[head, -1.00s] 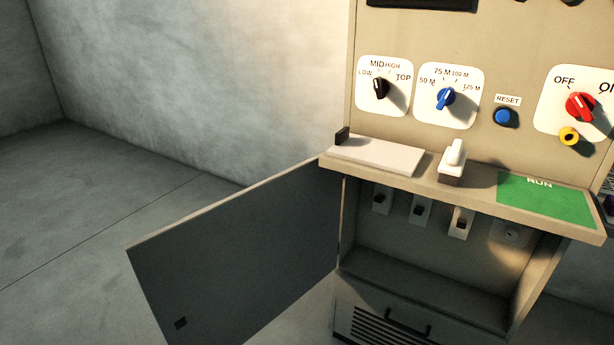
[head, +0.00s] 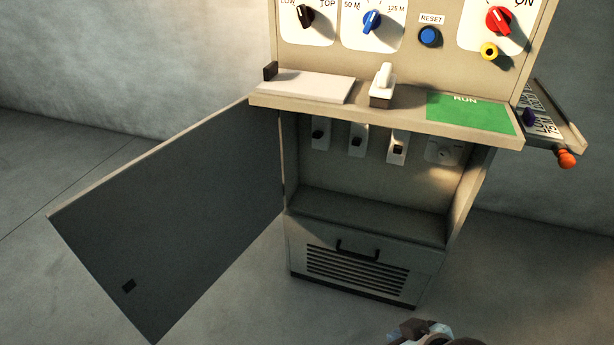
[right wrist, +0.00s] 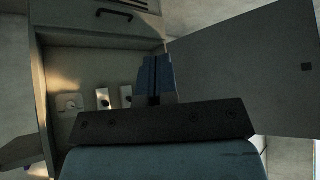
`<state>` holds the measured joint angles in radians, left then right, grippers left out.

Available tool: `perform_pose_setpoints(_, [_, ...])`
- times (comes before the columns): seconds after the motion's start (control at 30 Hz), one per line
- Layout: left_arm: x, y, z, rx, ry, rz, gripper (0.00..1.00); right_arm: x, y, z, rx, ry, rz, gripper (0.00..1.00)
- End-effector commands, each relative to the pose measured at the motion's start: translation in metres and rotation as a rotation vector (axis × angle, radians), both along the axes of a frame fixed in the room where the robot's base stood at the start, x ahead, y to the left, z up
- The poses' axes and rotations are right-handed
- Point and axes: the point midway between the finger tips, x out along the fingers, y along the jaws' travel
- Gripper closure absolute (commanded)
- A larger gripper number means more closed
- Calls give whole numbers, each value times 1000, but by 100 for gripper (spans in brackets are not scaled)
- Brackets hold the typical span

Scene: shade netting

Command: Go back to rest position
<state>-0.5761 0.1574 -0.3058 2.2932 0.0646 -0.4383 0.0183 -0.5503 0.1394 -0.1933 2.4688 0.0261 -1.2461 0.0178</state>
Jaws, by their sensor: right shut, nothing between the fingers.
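My right gripper (head: 418,330) shows only in part at the bottom edge of the head view, low in front of the cabinet (head: 370,245) and apart from it. In the right wrist view its two blue fingers (right wrist: 155,78) are together with nothing between them. That view is turned over, with the cabinet's open compartment and door beyond the fingers. My left gripper is in neither view.
The cabinet door (head: 175,215) stands wide open to the left. A shelf holds a white pad (head: 305,86), a white switch (head: 383,82) and a green RUN mat (head: 470,112). A side panel with an orange knob (head: 566,158) juts out right. The floor at left is clear.

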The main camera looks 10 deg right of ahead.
Motion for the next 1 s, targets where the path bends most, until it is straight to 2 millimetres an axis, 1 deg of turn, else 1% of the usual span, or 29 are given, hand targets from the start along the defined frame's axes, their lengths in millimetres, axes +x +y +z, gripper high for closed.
perform_pose_setpoints(0.03, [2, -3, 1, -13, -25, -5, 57, 7, 7, -2, 22, -54, 11, 100])
perform_pose_setpoints(0.17, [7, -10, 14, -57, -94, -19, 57, 26, 29, 6, 99, -217, 43, 100])
perform_pose_setpoints(0.27, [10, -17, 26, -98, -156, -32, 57, 39, 48, 17, 176, -366, 69, 100])
perform_pose_setpoints(0.4, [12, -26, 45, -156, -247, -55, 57, 51, 73, 40, 300, -582, 102, 100])
perform_pose_setpoints(0.57, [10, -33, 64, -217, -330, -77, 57, 53, 93, 63, 429, -780, 126, 100])
perform_pose_setpoints(0.73, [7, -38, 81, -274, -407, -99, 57, 48, 106, 85, 556, -958, 142, 100])
perform_pose_setpoints(0.77, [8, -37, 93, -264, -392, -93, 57, 50, 105, 98, 543, -941, 138, 100])
perform_pose_setpoints(0.8, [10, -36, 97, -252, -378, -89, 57, 51, 104, 102, 529, -926, 133, 100])
perform_pose_setpoints(1.0, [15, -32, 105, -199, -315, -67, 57, 56, 99, 110, 472, -864, 119, 100])
